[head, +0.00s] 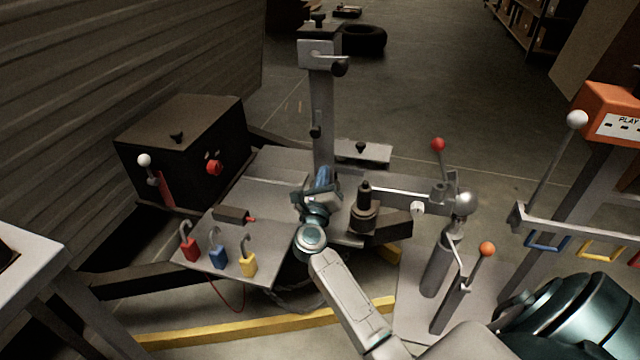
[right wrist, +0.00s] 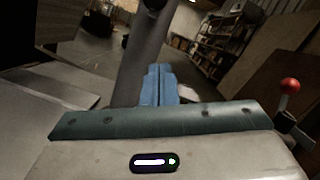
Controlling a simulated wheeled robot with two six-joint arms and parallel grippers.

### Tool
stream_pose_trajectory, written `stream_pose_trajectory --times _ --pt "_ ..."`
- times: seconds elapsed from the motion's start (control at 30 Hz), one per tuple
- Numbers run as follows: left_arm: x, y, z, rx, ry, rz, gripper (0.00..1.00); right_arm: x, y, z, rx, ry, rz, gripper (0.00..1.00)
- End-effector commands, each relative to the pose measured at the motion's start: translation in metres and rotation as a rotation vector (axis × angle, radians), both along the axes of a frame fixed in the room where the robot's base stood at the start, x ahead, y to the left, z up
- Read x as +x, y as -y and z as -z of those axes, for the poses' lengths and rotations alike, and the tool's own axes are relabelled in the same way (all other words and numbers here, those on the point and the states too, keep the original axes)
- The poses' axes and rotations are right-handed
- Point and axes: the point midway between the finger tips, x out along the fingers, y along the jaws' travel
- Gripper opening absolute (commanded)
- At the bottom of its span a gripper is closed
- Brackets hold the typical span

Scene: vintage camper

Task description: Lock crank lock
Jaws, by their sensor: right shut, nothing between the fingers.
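A grey upright post (head: 321,105) stands on the trailer tongue plate. Its top carries a crank with a black knob (head: 340,66). A small dark fitting (head: 315,131) sits partway up the post; I cannot tell for certain which part is the crank lock. My right gripper (head: 322,176) is at the post's lower part, below that fitting, with its blue fingers shut and empty. In the right wrist view the shut fingers (right wrist: 159,82) point at the post (right wrist: 150,50), and a dark round part shows at the top edge. Contact with the post cannot be told. My left gripper is out of view.
A black box (head: 180,150) stands left, with red, blue and yellow padlocks (head: 219,257) in front. The hitch coupler (head: 365,210) is right of my gripper. Levers with red (head: 438,144), orange (head: 487,249) and white knobs (head: 577,118) stand farther right.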

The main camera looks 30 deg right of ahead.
Motion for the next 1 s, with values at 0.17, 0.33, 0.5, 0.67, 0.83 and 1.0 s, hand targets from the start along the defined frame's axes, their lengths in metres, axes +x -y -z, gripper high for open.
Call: stream_pose_trajectory --times 0.17,0.33,0.5,0.67,0.83,1.0 --pt "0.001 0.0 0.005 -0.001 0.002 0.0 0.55 0.029 0.027 -0.008 -0.002 0.001 0.001 0.0" --pt "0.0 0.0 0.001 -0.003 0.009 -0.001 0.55 0.042 0.025 -0.029 0.004 0.003 -0.001 0.0" --pt "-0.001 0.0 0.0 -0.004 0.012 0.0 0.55 0.047 0.021 -0.042 0.001 0.001 0.0 0.0" --pt "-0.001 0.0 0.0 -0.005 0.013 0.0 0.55 0.048 0.019 -0.046 0.001 0.001 0.0 0.0" --pt "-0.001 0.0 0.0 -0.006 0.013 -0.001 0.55 0.048 0.019 -0.045 0.0 0.0 -0.001 0.0" --pt "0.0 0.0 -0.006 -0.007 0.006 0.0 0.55 0.048 0.019 -0.051 0.0 0.0 -0.001 0.0"
